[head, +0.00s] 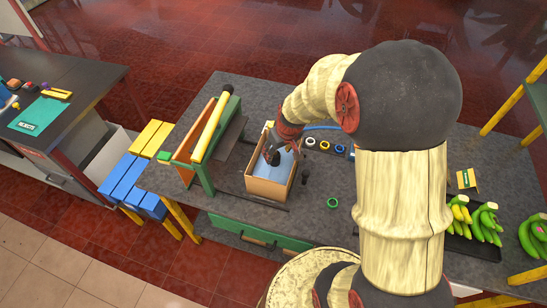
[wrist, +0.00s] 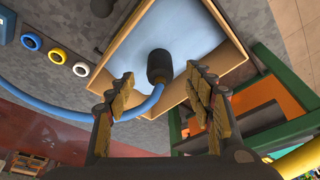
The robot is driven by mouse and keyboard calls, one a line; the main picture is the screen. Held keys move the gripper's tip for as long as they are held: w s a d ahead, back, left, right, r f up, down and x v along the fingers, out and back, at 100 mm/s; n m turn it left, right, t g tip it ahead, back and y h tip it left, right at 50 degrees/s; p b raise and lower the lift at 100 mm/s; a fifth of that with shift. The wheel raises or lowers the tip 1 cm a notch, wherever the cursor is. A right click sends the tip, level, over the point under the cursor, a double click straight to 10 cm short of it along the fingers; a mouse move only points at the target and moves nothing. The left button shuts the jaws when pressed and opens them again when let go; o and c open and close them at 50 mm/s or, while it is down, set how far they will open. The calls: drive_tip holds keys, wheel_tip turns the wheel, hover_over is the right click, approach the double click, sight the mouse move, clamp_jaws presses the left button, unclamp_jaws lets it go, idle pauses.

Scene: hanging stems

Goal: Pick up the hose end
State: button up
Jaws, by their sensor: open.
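The hose end is a black cylinder (wrist: 159,66) on a blue hose (wrist: 148,106), seen in the wrist view. It shows against the pale blue inside of a cardboard box (wrist: 240,50). My gripper (wrist: 160,76) is open, its two yellow-padded fingers on either side of the hose end, with gaps on both sides. I cannot tell how far beyond the fingertips the hose end lies. In the head view my gripper (head: 271,156) is over the box (head: 268,190), and the blue hose (head: 322,128) runs off to the right behind my arm. The hose end cannot be clearly made out there.
A green and orange frame with a yellow bar (head: 209,130) stands close left of the box. Blue, yellow and white rings (head: 325,145) lie to its right, and a green ring (head: 333,203) lies in front. Bananas (head: 485,222) are at the far right.

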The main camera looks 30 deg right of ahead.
sight(275, 154)
drive_tip(key=shift+w+x, duration=0.2)
drive_tip(key=shift+x, duration=1.25)
drive_tip(key=shift+w+x, duration=0.2)
drive_tip(key=shift+x, duration=1.3)
drive_tip(key=shift+r, duration=0.1)
drive_tip(key=shift+c, duration=1.2)
drive_tip(key=c, duration=1.1)
clamp_jaws()
